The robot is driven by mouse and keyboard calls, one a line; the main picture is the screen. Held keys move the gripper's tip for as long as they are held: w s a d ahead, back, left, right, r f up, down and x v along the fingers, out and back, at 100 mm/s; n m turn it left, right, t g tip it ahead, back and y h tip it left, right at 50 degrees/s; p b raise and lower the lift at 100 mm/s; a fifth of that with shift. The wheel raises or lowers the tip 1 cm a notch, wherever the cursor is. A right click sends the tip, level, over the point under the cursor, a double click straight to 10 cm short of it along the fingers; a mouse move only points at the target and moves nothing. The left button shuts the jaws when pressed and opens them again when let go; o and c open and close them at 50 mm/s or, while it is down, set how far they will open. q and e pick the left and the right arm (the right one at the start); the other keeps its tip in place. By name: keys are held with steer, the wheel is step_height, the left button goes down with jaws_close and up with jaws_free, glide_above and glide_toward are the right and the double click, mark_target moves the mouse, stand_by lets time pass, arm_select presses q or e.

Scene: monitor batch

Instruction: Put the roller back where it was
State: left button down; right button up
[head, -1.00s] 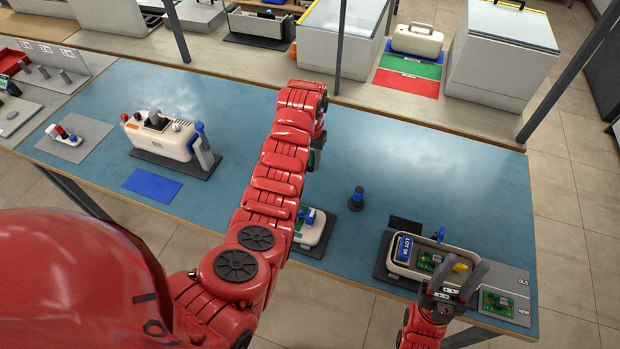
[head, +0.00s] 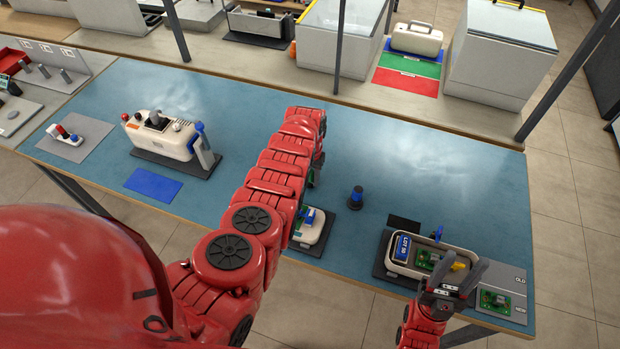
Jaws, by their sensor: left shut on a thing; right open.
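My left arm crosses the middle of the bench and bends down at its far end. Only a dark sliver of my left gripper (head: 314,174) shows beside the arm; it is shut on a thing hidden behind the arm. I cannot make out the roller. Just below is a white fixture (head: 312,234) with a green and blue part, partly covered by the arm. A dark blue knobbed piece (head: 356,197) stands upright to the right. My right gripper (head: 457,268) is open, its fingers in front of a white case (head: 402,270) holding a green board (head: 427,260).
A grey mat (head: 515,283) marked OLD and NEW carries another green board (head: 496,300). At left are a white machine (head: 158,137), a blue pad (head: 153,185) and a small red-and-white device (head: 66,135). The blue bench's far right (head: 440,165) is clear.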

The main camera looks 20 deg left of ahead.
arm_select(q)
steer(key=shift+f, duration=0.1)
steer(key=c, duration=0.5)
jaws_free()
steer(key=shift+s, duration=0.1)
